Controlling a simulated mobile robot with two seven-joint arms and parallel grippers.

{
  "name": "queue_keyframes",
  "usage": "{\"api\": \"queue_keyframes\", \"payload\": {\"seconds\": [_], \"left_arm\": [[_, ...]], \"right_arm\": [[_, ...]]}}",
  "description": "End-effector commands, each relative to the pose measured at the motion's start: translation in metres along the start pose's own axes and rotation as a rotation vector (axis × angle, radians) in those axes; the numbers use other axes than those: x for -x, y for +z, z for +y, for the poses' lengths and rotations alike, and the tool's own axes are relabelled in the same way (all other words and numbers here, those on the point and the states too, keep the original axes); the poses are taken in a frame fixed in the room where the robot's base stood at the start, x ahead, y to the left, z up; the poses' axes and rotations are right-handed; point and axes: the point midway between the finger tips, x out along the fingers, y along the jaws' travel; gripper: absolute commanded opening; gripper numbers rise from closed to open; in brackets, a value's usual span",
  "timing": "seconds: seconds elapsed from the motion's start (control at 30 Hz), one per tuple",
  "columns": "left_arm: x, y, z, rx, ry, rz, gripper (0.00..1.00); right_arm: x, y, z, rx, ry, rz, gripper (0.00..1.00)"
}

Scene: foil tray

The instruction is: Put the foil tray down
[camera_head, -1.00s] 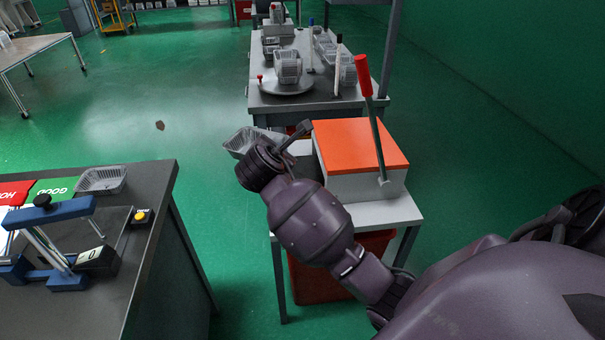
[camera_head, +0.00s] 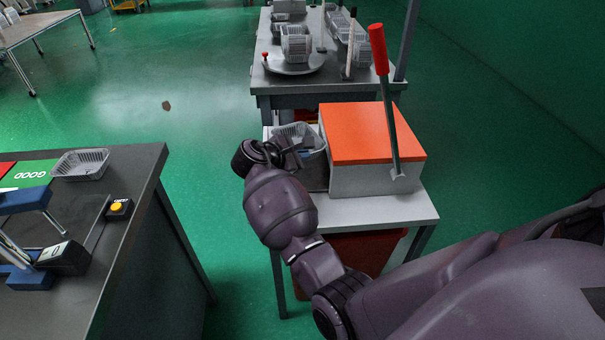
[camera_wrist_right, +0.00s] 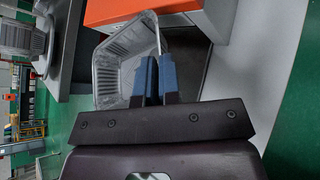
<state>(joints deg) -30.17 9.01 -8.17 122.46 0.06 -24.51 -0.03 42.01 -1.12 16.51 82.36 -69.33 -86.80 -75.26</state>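The foil tray (camera_head: 296,132) is a silvery open tray with ribbed walls. In the right wrist view, the blue fingertips of my right gripper (camera_wrist_right: 158,76) are close together on the rim of the foil tray (camera_wrist_right: 119,67), which looks tilted there. I cannot tell whether the tray touches anything below. My left gripper is not in view.
A dark grey container (camera_head: 314,171) is just below the tray, partly hidden by my arm. A lever with a red handle (camera_head: 379,50) stands at the box. Another foil tray (camera_head: 81,164) is on the left bench (camera_head: 125,200). A bench with several trays stands behind.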

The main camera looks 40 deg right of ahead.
Motion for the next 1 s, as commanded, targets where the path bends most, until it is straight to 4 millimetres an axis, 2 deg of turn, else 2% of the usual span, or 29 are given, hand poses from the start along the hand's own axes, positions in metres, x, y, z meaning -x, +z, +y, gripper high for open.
{"api": "queue_keyframes", "payload": {"seconds": [0.03, 0.1, 0.4, 0.67, 0.97, 1.0], "left_arm": [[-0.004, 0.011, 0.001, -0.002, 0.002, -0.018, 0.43], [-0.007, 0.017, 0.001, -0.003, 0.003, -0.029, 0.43], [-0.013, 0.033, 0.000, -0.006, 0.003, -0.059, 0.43], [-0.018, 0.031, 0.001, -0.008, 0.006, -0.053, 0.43], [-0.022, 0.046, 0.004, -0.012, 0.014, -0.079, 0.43], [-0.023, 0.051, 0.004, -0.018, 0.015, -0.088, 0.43]], "right_arm": [[-0.010, -0.016, -0.013, 0.014, -0.006, -0.002, 0.00], [-0.016, -0.028, -0.020, 0.014, -0.005, -0.002, 0.00], [-0.040, -0.068, -0.047, 0.010, -0.004, -0.002, 0.00], [-0.045, -0.073, -0.047, 0.002, 0.000, -0.001, 0.00], [-0.078, -0.076, -0.024, 0.007, -0.002, -0.003, 0.00], [-0.080, -0.083, -0.032, 0.012, -0.005, 0.000, 0.00]]}}
